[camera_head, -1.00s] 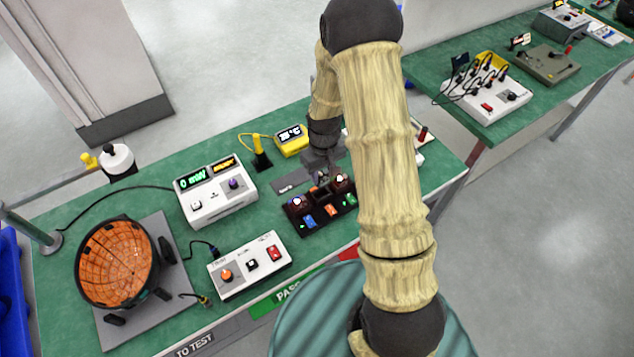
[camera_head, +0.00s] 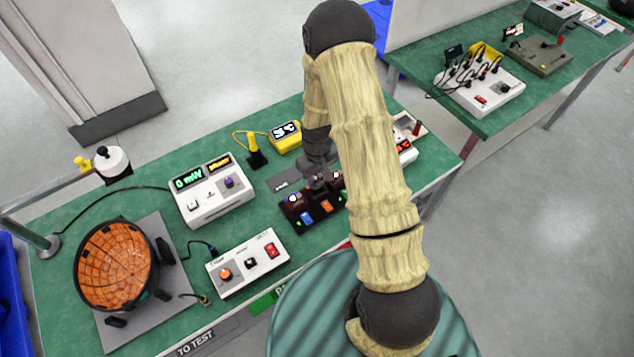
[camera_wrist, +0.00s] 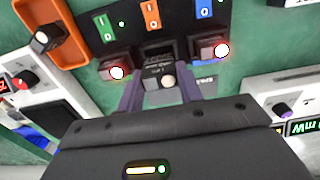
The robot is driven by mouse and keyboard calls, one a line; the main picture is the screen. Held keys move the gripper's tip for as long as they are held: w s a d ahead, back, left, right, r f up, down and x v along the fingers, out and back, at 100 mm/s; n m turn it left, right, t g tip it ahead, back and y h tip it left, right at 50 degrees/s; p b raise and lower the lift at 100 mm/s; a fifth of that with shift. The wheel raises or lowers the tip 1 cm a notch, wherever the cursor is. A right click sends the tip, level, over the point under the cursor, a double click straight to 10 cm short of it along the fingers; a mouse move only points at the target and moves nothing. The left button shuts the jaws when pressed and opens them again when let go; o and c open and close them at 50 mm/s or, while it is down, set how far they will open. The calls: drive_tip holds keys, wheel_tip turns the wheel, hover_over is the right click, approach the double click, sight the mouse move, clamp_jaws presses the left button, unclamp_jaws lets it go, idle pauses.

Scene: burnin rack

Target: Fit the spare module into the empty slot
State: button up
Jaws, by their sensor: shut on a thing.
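The black burn-in rack (camera_head: 300,222) stands on the green bench, with blue, orange and green switches along one side. In the wrist view the rack (camera_wrist: 172,18) has a lit module (camera_wrist: 115,70) on the left and another (camera_wrist: 207,48) on the right, with the middle slot (camera_wrist: 158,48) between them. My gripper (camera_wrist: 160,88) is shut on the spare module (camera_wrist: 154,72), a dark block with a pale knob. The module is lined up with the middle slot; I cannot tell whether it has entered. In the head view my gripper (camera_head: 318,182) is over the rack and hides the module.
A white meter (camera_head: 213,195), a white switch box (camera_head: 248,262) and a yellow display unit (camera_head: 284,138) stand left of or behind the rack. An orange dish (camera_head: 115,265) is far left. An orange tray (camera_wrist: 62,45) shows in the wrist view.

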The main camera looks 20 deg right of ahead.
sight(317, 184)
drive_tip(key=shift+f, duration=0.15)
drive_tip(key=shift+f+p, duration=0.5)
drive_tip(key=shift+f, duration=1.55)
drive_tip(key=shift+f, duration=0.1)
drive_tip(key=o, duration=1)
wheel_tip(317, 184, up, 12)
drive_tip(key=b, duration=0.3)
